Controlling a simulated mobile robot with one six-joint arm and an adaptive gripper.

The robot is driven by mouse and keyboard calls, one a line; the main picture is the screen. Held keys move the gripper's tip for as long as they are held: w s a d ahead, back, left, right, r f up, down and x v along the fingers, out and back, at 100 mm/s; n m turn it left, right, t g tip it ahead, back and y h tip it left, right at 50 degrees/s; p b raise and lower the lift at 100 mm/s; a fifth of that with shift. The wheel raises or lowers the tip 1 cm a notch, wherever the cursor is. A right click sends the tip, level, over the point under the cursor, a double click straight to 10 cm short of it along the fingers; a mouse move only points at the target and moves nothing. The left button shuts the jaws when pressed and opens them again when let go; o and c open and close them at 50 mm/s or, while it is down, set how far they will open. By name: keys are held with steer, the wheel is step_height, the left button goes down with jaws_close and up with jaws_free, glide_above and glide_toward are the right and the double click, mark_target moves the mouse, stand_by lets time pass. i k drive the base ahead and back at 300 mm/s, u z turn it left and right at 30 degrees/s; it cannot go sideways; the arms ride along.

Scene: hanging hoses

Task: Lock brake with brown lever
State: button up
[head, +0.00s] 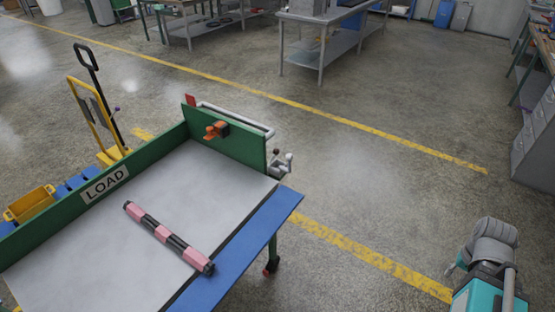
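A cart marked LOAD has green side walls (235,152), a grey bed (100,240) and a blue front edge (245,245). An orange-brown part on a dark mount (216,130) sits on the inside of the far end wall. A small dark brownish knob (275,151) stands by a pale grey fitting (284,164) at that wall's outer corner. I cannot tell which of these is the brake's brown lever. A caster (271,266) shows below the corner. A teal and grey part of my arm is at the lower right, apart from the cart. My gripper is not in view.
A pink and black striped bar (168,237) lies on the cart bed. A yellow hand truck (92,115) and a yellow bin (30,204) stand beyond the cart. Workbenches (322,20) are at the back. The floor (360,190) right of the cart is clear.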

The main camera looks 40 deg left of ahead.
mark_target(276, 151)
steer(key=i, duration=2.75)
steer(key=u, duration=2.3)
